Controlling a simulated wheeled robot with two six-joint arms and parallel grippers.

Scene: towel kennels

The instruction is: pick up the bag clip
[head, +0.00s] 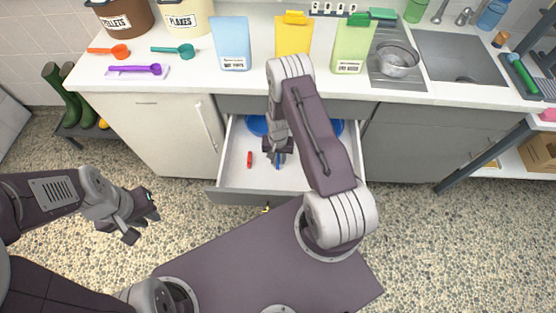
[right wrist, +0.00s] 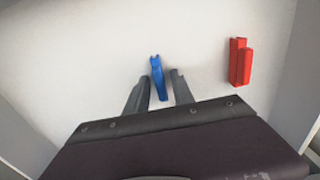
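A blue bag clip (head: 278,164) lies in the open drawer (head: 300,180). My right gripper (head: 276,158) reaches down into the drawer over it. In the right wrist view the blue clip (right wrist: 156,74) lies between the tips of my open right gripper (right wrist: 160,88), with gaps visible on both sides. A red bag clip (head: 249,159) lies apart in the same drawer; it also shows in the right wrist view (right wrist: 240,62). My left gripper (head: 143,218) is open and empty above the floor at left.
Blue round items (head: 257,125) sit at the drawer's back, partly hidden by my right arm. Drawer walls (right wrist: 298,85) stand close around my right gripper. The counter (head: 200,75) above holds scoops, canisters, a blue bag (head: 232,40) and clipped yellow and green bags.

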